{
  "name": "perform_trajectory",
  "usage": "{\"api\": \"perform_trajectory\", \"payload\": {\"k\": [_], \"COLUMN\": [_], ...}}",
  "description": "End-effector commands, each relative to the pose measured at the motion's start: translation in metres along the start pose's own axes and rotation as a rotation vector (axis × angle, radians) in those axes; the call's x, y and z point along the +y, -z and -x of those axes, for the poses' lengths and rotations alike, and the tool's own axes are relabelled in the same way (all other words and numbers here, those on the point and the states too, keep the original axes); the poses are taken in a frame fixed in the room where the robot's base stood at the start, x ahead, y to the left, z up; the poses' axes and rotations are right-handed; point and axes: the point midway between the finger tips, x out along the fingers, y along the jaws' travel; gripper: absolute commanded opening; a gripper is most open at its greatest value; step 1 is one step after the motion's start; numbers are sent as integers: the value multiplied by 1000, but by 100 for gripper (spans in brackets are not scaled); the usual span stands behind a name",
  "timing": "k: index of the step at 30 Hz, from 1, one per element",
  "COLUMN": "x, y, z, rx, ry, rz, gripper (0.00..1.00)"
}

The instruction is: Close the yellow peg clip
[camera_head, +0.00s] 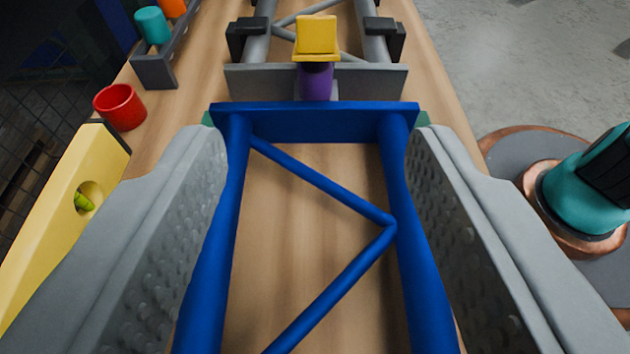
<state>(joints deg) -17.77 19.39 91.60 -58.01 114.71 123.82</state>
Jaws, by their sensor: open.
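The yellow peg clip (317,38) sits at the top centre, on top of a short purple peg (316,82). It looks like a block with a lip along its near side; I cannot tell whether it is open or shut. The purple peg stands against a grey crossbar (258,80). My gripper (318,135) is open, with one grey textured finger on each side of a blue frame (315,122). The fingers are well apart, with no clip between them. The clip is farther off, beyond the blue crossbar and roughly centred between the fingers.
A wooden surface (320,190) runs away from me. At left are a yellow bar (60,225) with a hole, a red cup (120,107), and a grey rack (155,72) with teal and orange cups. A teal object (580,208) on a copper base stands at right, over grey floor.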

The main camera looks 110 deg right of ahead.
Motion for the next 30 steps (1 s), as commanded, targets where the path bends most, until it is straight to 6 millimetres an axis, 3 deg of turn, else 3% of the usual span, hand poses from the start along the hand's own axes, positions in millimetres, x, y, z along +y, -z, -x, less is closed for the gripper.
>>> {"api": "perform_trajectory", "payload": {"k": [9,12,19,23,30], "x": [-1,0,-1,-4,-6], "y": [1,1,4,13,38], "z": [0,0,-6,-30,-90], "rx": [0,0,-21,-115,-443], "ry": [0,0,-13,-59,-94], "rz": [0,0,29,157,533], "gripper": [51,31,31,31,31]}}
